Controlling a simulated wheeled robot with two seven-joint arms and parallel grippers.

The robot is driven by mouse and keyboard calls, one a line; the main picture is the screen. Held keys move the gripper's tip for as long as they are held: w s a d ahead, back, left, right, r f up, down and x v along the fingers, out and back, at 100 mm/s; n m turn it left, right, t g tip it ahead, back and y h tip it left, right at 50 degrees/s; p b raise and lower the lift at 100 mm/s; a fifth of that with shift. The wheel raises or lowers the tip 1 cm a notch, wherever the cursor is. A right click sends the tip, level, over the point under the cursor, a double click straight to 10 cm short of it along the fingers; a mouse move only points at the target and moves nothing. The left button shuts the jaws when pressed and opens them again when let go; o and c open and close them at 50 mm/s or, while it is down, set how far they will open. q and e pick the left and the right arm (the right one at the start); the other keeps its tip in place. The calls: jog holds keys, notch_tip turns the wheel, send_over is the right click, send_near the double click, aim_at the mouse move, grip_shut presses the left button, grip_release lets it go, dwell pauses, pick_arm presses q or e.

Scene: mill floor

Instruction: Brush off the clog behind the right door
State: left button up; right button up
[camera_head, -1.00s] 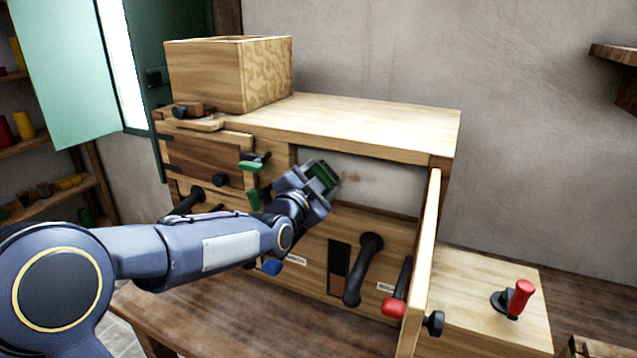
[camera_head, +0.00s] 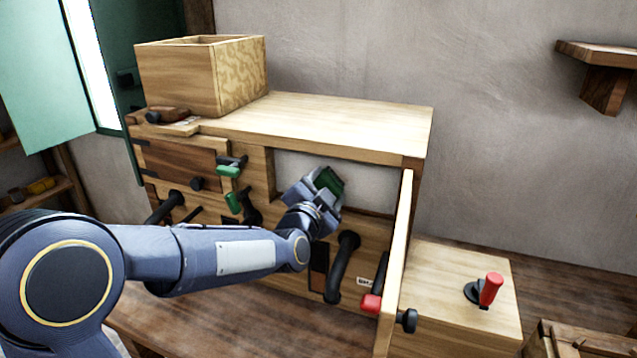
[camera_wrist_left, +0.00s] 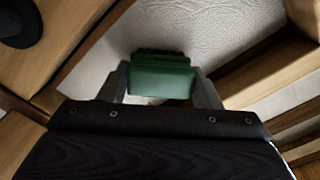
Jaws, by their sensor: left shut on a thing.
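The right door (camera_head: 402,250) of the wooden cabinet stands open, seen nearly edge-on. Behind it is a recess with a pale back panel (camera_head: 375,183). My left gripper (camera_head: 326,186) is in front of this recess, shut on a green brush (camera_head: 330,179). In the left wrist view the green brush (camera_wrist_left: 162,78) sits between the two fingers, its dark bristles at the far edge close to the pale surface. I cannot tell if they touch it. No clog shows clearly; the gripper and brush cover part of the panel. My right gripper is not in view.
A wooden box (camera_head: 195,78) stands on the cabinet top at left. Black handles (camera_head: 343,268) and green-tipped levers (camera_head: 228,171) jut from the front. A lower box (camera_head: 455,290) with a red lever (camera_head: 491,289) stands right of the door.

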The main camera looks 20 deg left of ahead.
pick_arm(q)
jog(key=shift+s+d+r+p, duration=0.1)
jog(key=shift+d+p, duration=0.45)
jog(key=shift+d, duration=0.6)
jog(key=shift+s+d+p, duration=0.1)
jog(key=shift+d+p, duration=0.4)
jog(key=shift+d, duration=0.65)
jog(key=shift+d+p, duration=0.4)
jog(key=shift+d, duration=0.8)
jog(key=shift+a+b, duration=0.75)
jog(key=shift+a, duration=1.05)
jog(key=shift+w+a+f+b, duration=0.1)
jog(key=shift+a+b, duration=0.2)
jog(key=shift+a, duration=0.3)
jog(key=shift+w+a+f+b, duration=0.1)
jog(key=shift+a+b, duration=0.2)
jog(key=shift+a, duration=0.25)
jog(key=shift+a+r, duration=0.1)
jog(key=shift+a, duration=0.5)
jog(key=shift+w+a+b, duration=0.1)
jog(key=shift+a+b, duration=1)
jog(key=shift+a, duration=0.15)
jog(key=a+b, duration=0.3)
jog(key=a, duration=0.1)
jog(key=shift+w+a+b, duration=0.15)
jog(key=shift+w+b, duration=0.05)
jog(key=shift+b, duration=0.1)
jog(key=shift+r, duration=0.1)
